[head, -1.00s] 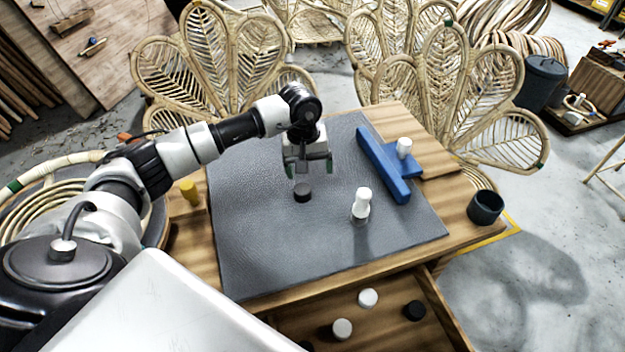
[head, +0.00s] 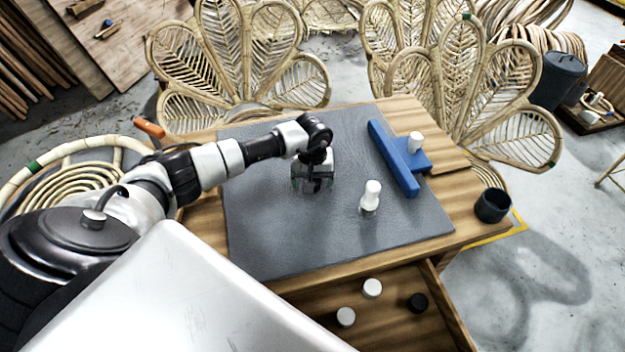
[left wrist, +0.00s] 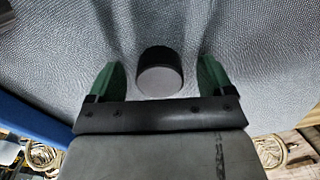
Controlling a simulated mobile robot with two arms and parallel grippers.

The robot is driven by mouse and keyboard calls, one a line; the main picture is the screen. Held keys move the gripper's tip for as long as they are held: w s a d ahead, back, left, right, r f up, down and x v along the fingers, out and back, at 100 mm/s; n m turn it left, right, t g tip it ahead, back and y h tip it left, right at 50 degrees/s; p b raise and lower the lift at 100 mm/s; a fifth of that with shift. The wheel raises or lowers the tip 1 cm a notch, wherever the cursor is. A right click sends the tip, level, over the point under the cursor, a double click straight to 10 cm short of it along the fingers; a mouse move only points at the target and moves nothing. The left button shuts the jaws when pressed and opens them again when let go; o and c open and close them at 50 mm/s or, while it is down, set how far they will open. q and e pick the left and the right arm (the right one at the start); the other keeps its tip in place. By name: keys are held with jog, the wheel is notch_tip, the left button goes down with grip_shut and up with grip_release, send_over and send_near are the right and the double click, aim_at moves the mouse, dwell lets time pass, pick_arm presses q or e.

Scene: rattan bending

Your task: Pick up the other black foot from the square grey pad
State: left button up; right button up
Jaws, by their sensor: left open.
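The black foot (left wrist: 160,73) is a short dark cylinder standing on the grey pad (head: 290,240). In the left wrist view it sits between the two green fingertips of my left gripper (left wrist: 158,80), with a gap on each side. My left gripper (head: 312,184) is open and low over the pad in the head view, where it hides the foot. Another black foot (head: 418,302) lies in the open drawer (head: 385,325) below the tabletop. My right gripper is not in view.
A white peg-like piece (head: 370,196) stands on the pad to the right of my gripper. A blue T-shaped block (head: 394,160) lies beyond it, with a white piece (head: 415,142) on it. Two white feet (head: 346,317) (head: 372,288) lie in the drawer. A dark cup (head: 492,205) stands at the table's right corner.

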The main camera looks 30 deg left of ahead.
pick_arm(q)
jog(key=shift+c, duration=0.5)
jog(key=c, duration=0.9)
